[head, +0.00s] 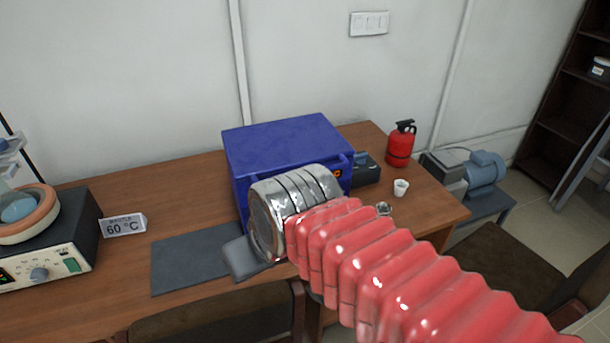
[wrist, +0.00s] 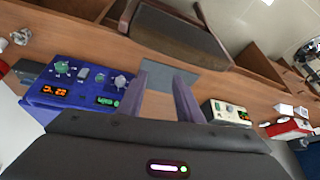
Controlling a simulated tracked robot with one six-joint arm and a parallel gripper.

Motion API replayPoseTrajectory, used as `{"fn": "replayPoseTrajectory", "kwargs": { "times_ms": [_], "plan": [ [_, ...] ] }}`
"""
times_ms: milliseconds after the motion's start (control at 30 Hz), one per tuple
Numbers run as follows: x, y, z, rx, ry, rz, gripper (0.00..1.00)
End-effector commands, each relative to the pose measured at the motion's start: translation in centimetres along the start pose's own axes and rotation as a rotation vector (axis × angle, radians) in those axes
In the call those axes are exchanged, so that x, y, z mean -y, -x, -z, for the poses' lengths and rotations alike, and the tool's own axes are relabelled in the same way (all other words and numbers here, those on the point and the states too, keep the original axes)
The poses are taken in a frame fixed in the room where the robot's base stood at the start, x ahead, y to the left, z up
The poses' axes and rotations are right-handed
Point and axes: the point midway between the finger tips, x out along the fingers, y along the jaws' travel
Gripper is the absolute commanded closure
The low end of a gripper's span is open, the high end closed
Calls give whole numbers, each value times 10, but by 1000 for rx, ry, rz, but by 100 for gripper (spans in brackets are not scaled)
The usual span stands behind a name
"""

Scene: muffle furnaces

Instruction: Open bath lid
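A blue box-shaped apparatus (head: 285,140), the likely bath, stands on the wooden table against the wall. Its flat top shows in the head view, but I cannot make out a separate lid or handle. My arm hides most of its front. In the wrist view the blue apparatus (wrist: 85,88) shows knobs and two lit displays, left of my fingers. My gripper (wrist: 163,86) is open and empty, its two fingers apart with the grey mat (wrist: 170,77) beyond them. In the head view one finger shows in front of the apparatus, over the mat's right end.
A heating mantle (head: 50,250) and a "60 °C" sign (head: 123,226) stand at left. A red extinguisher-like bottle (head: 401,145) and a white cup (head: 401,188) are at right. A chair (head: 215,322) stands at the front edge. The mat's left part (head: 185,262) is clear.

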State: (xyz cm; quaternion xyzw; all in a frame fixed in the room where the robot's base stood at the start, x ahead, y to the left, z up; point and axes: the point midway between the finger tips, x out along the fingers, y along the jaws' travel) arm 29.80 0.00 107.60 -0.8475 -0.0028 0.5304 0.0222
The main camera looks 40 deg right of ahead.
Motion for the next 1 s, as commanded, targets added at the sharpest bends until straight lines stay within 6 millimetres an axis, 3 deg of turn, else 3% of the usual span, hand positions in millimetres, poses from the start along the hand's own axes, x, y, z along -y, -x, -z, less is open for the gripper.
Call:
{"fn": "replayPoseTrajectory", "kwargs": {
  "times_ms": [333,633,867,1000],
  "plan": [
    [-6,-39,-13,180,-268,198,68],
    [-16,-62,7,201,-560,444,68],
    [-50,-74,38,102,-795,624,68],
    [-84,-78,57,-7,-939,716,68]
  ]
}}
